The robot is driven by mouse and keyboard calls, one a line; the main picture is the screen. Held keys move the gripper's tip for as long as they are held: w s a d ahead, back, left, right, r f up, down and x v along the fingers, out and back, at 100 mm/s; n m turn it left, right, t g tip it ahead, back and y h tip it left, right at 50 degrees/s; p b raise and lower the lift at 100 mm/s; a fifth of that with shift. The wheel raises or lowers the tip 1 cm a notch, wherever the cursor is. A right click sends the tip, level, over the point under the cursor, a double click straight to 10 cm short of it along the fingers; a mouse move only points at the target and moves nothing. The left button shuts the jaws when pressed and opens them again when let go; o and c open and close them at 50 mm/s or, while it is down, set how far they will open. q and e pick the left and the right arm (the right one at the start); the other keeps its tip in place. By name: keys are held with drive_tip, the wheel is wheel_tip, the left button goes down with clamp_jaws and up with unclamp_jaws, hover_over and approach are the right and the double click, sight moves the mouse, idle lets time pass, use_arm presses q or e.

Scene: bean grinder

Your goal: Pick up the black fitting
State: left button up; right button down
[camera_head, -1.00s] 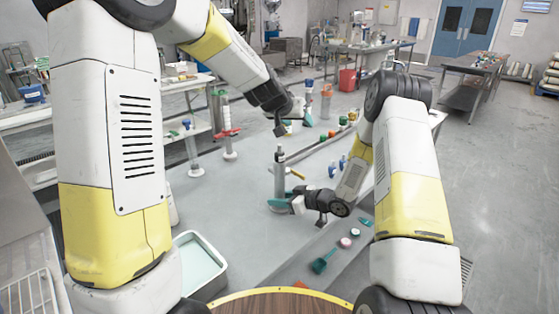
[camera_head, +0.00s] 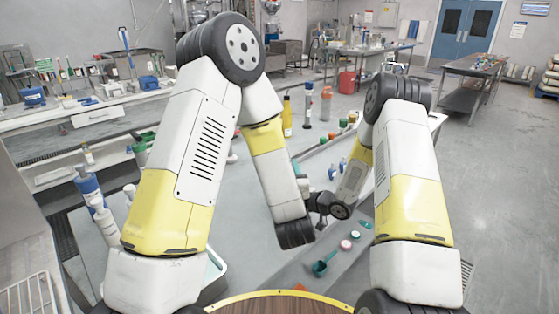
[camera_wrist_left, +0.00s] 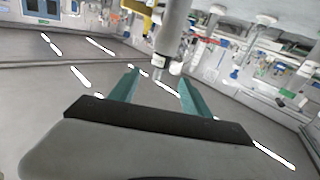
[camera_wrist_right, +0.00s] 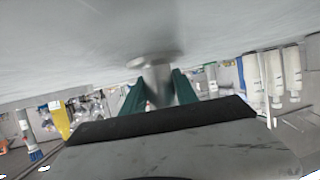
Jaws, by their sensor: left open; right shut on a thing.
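In the left wrist view my left gripper (camera_wrist_left: 160,77) is open, its teal fingers apart. A grey cylinder (camera_wrist_left: 176,28) reaches down from above, its end with a pale and dark band lying between and beyond the fingertips. I cannot tell whether this is the black fitting, and no black fitting is clear in any view. In the right wrist view my right gripper (camera_wrist_right: 157,84) is shut on a grey metal cylinder (camera_wrist_right: 156,72) with a flared end.
Bottles (camera_head: 326,103) stand at the back. A pale tray (camera_head: 212,284) is partly hidden behind my left arm.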

use_arm(q)
drive_tip(key=w+f+m, duration=0.1)
drive_tip(key=w, duration=0.9)
drive_tip(key=shift+w+a+f+h, duration=0.25)
drive_tip(key=shift+a+h, duration=0.05)
drive_tip(key=shift+a, duration=0.15)
drive_tip(key=shift+c, duration=0.3)
clamp_jaws()
